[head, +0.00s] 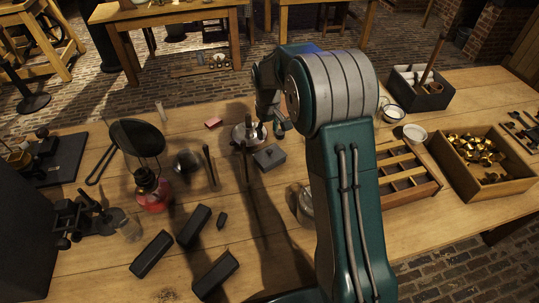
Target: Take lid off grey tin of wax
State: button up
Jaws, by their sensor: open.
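A small dark grey box-like tin (270,158) stands on the wooden table near the middle, with a lid and a small knob on top; I take it to be the tin of wax. The lid appears to sit on it. My gripper (263,117) hangs from the end of my arm, behind the tin in the picture, apart from it. It is open and no held object shows. Its fingers are small and partly lost against a round metal dish (248,135) and a dark green item (279,126) close by.
A red burner (153,190) with a black pan above stands at the left. Black blocks (152,255) lie in front. A compartment tray (405,177) and a box of brass pieces (485,165) stand right of my arm. A pink block (213,123) lies behind. My arm hides part of the table.

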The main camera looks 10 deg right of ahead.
aim_at(270, 151)
jog(key=f, duration=0.9)
jog(key=shift+s+d, duration=0.2)
jog(key=shift+d, duration=0.05)
grip_shut()
